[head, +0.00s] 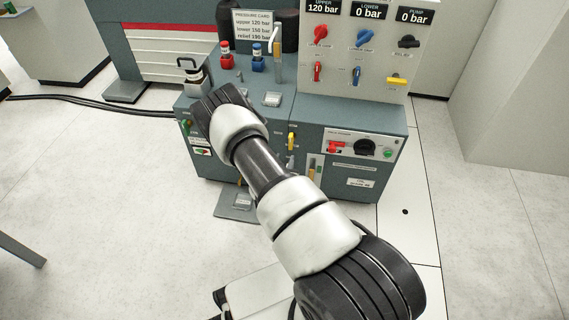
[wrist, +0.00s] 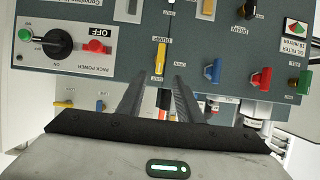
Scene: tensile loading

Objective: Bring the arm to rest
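My arm (head: 262,172) reaches from the lower right of the head view up and left over the front of a grey-green hydraulic cabinet (head: 230,168). My gripper is hidden in the head view by the arm's own end. In the wrist view my gripper (wrist: 159,79) shows two dark fingers standing apart with nothing held between them. The fingers point at the cabinet's front panel, near a yellow handle (wrist: 159,60) labelled DUMP. I cannot tell whether a fingertip touches the panel.
The wrist view also shows a black power knob (wrist: 56,43), a blue handle (wrist: 213,72) and a red handle (wrist: 261,78). Above the cabinet, a gauge panel (head: 345,85) reads upper 120, lower 0, pump 0 bar. Pale floor (head: 100,220) lies open at left.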

